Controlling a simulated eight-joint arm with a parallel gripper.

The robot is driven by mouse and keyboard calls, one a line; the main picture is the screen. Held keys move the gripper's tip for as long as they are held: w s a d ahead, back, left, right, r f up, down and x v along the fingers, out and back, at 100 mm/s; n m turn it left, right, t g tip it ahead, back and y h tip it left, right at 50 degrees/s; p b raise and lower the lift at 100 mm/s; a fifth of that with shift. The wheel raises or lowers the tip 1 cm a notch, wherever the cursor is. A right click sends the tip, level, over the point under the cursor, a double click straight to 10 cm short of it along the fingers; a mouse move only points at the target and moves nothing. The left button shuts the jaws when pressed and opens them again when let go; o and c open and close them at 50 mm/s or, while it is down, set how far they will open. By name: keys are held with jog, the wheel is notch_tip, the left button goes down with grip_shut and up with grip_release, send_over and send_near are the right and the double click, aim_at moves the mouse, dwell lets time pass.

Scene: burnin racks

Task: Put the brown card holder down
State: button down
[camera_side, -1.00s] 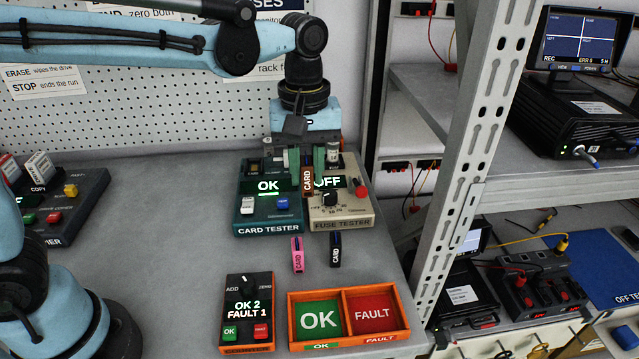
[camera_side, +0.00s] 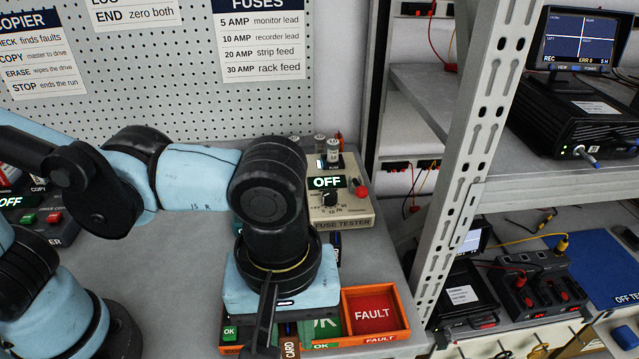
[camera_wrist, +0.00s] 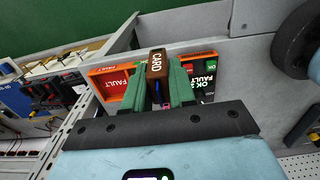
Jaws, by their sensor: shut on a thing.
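The brown card holder (camera_wrist: 156,66), marked CARD, is held upright between the green fingers of my gripper (camera_wrist: 158,85) in the wrist view. In the side view the brown card holder (camera_side: 291,343) shows low down, in front of the orange tray's left end, partly hidden by my wrist. The orange tray (camera_side: 405,312) has a green OK compartment (camera_side: 328,326) on the left and a red FAULT compartment (camera_side: 372,312) on the right. I cannot tell whether the holder touches anything below it.
The counter (camera_wrist: 205,84) stands beside the tray and is mostly hidden by my arm in the side view. The fuse tester (camera_side: 340,205) stands behind. A metal rack post (camera_side: 465,170) rises to the right of the bench.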

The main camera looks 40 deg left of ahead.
jog(key=w+a+f, duration=0.1)
jog(key=w+f, duration=0.1)
jog(key=w, duration=0.1)
jog(key=w+a+f, duration=0.1)
jog(key=w+f, duration=0.1)
jog(key=w, duration=0.1)
jog(key=w+a+f, duration=0.1)
jog(key=w, duration=0.2)
jog(key=shift+a+f, duration=0.2)
jog(key=shift+f, duration=2.25)
jog(key=shift+f, duration=0.1)
jog(key=c, duration=0.9)
grip_release()
jog(key=shift+c, duration=0.2)
notch_tip(320, 180, up, 12)
jog(key=w+a+m+t, duration=0.1)
jog(key=a+m+t, duration=0.6)
jog(key=a, duration=1.4)
jog(key=shift+w+a+m, duration=0.4)
jog(key=shift+m, duration=0.6)
